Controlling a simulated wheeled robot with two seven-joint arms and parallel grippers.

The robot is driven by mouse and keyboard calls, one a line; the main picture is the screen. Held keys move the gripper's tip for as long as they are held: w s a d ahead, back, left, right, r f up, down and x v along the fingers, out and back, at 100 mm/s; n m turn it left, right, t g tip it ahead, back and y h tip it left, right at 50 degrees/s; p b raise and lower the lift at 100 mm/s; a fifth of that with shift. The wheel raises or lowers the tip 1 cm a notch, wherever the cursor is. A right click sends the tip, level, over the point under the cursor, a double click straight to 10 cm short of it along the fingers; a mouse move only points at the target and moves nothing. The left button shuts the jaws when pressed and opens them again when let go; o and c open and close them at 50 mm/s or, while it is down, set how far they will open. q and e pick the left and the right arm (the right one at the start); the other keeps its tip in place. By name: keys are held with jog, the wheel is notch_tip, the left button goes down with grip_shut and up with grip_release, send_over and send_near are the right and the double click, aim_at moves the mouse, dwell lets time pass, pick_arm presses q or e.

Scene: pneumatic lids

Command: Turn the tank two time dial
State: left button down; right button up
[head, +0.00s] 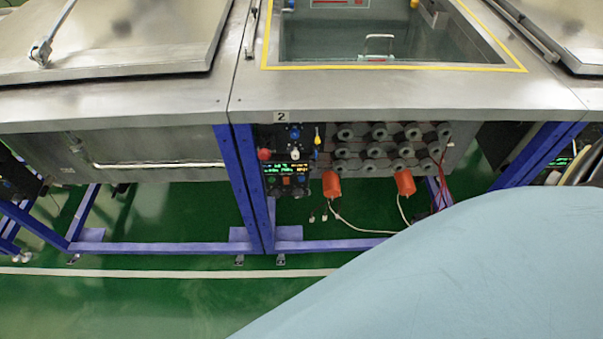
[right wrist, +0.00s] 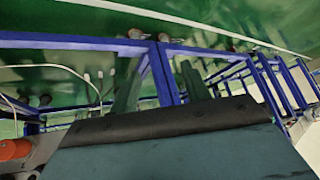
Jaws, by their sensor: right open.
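The tank two control panel (head: 288,160) is below the plate marked 2, on the front of the middle tank, in the head view. It has a lit display (head: 285,168), a red knob (head: 264,154), a blue knob (head: 295,132) and a white knob (head: 295,154). Small dials sit by the display, but I cannot tell which is the time dial. My right gripper (right wrist: 160,82) shows in the right wrist view with two dark fingers apart and nothing between them. The panel cannot be made out in that view. My left gripper is out of view.
Tank two is open with a yellow-edged rim (head: 395,68). Orange floats (head: 331,184) and a bank of grey cylinders (head: 380,145) are right of the panel. Blue frame legs (head: 245,185) stand left of it. My light blue arm covers the lower right. Green floor (head: 150,300) is clear.

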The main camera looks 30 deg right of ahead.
jog(key=w+a+r+m+t+b, duration=0.2)
jog(key=w+t+b, duration=0.2)
jog(key=w, duration=0.4)
jog(key=m+t+h+b, duration=0.5)
jog(key=m+h+b, duration=0.5)
jog(key=m+b, duration=0.25)
send_near(299, 196)
jog(key=shift+n, duration=0.45)
jog(key=b+x, duration=0.3)
jog(key=x, duration=0.4)
jog(key=shift+w+f, duration=0.1)
jog(key=shift+w, duration=0.05)
jog(key=shift+w+d+b, duration=0.25)
jog(key=shift+w+b, duration=0.1)
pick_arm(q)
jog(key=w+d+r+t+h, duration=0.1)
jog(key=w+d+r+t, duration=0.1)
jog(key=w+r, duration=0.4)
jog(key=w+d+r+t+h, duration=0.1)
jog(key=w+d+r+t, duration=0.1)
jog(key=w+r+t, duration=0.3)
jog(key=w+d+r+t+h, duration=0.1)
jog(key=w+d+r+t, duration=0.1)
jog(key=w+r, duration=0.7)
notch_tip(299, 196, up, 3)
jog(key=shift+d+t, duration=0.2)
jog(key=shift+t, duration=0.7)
pick_arm(e)
jog(key=shift+w, duration=0.1)
